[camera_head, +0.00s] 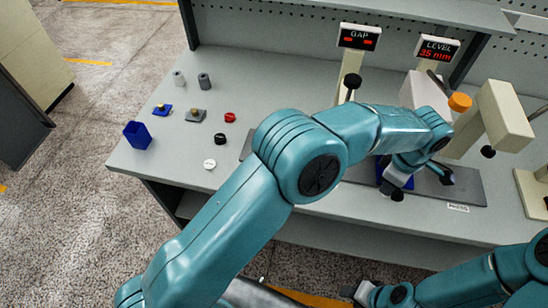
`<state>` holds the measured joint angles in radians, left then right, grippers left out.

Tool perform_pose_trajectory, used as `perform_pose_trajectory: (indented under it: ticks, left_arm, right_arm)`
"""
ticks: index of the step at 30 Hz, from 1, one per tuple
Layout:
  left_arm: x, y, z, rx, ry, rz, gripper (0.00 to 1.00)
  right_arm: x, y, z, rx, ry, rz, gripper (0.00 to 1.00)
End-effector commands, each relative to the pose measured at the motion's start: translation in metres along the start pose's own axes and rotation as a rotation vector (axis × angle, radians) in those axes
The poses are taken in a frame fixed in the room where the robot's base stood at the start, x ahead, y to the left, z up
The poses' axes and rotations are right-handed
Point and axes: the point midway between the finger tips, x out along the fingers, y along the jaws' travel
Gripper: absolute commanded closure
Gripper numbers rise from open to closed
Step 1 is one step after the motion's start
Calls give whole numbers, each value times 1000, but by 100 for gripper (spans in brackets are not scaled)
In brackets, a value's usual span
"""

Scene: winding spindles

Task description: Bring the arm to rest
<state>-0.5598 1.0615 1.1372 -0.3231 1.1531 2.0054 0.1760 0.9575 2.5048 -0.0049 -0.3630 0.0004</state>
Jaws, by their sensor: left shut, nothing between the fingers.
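My teal left arm (215,235) comes in from the lower left and bends over the bench. Its gripper (396,192) points down over the dark plate (462,187) at the right of the bench. It is shut with nothing seen between the fingers. A blue thing (381,172) shows behind it, partly hidden. My right arm (455,285) lies low at the bottom right, in front of the bench. Its gripper (362,292) is small and dark there, and I cannot tell whether it is open.
The grey bench (130,160) holds a blue bin (137,135), grey cylinders (204,81), a red part (230,117), a black part (220,138) and a white disc (210,164) at left. GAP (359,38) and LEVEL (437,48) displays and a beige machine (500,115) stand at right.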

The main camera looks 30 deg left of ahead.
Motion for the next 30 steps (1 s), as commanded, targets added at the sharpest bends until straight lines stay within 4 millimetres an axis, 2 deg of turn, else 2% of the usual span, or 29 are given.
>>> perform_pose_trajectory:
  ticks: [3, 7, 30]
  left_arm:
    - [-17, -1, -2, 0, 0, 1, 100]
    - [-26, -2, -4, 0, 0, -1, 100]
    - [-26, -4, -4, 0, 1, -1, 100]
  right_arm:
    - [-10, -4, 0, 0, 0, 0, 57]
    - [-15, -5, 0, 0, 0, 0, 57]
    - [-14, -5, 0, 0, 0, 0, 57]
